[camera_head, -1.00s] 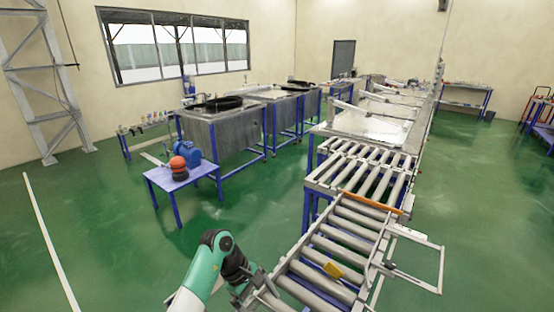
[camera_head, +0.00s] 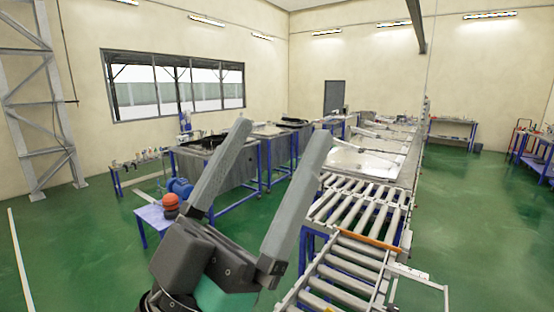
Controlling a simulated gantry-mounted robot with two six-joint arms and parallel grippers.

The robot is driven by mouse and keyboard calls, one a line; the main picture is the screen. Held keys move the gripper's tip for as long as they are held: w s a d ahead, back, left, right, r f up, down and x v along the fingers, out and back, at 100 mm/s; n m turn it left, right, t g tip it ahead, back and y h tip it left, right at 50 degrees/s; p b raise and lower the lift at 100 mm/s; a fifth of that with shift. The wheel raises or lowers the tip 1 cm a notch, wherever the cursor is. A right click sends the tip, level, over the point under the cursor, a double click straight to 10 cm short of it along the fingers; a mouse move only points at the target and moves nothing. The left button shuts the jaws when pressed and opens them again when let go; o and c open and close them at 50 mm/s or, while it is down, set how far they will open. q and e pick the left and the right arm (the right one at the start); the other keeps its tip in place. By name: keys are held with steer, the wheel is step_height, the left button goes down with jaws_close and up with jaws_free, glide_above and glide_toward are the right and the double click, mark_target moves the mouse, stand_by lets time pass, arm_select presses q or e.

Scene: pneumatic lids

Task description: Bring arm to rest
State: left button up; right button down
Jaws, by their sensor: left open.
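My left gripper (camera_head: 278,140) is large in the lower middle of the head view, close to the camera. Its two long grey fingers point up and are spread wide apart, with nothing between them. It is raised in front of the tables and hides part of them. My right gripper is not in the view.
A roller conveyor (camera_head: 345,262) runs from the lower right to the back, with an orange bar (camera_head: 368,242) across it. A small blue table (camera_head: 150,218) with a red-orange object (camera_head: 170,200) and a blue container (camera_head: 181,187) stands left. Green floor (camera_head: 90,255) is clear at left.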

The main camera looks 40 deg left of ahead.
arm_select(q)
steer(key=shift+d+f+m+h, duration=0.15)
steer(key=shift+d+h, duration=0.2)
steer(key=shift+h, duration=0.25)
steer(key=shift+d+f+m+h, duration=0.15)
steer(key=shift+d+h, duration=0.2)
steer(key=shift+h, duration=0.25)
steer(key=shift+r, duration=0.15)
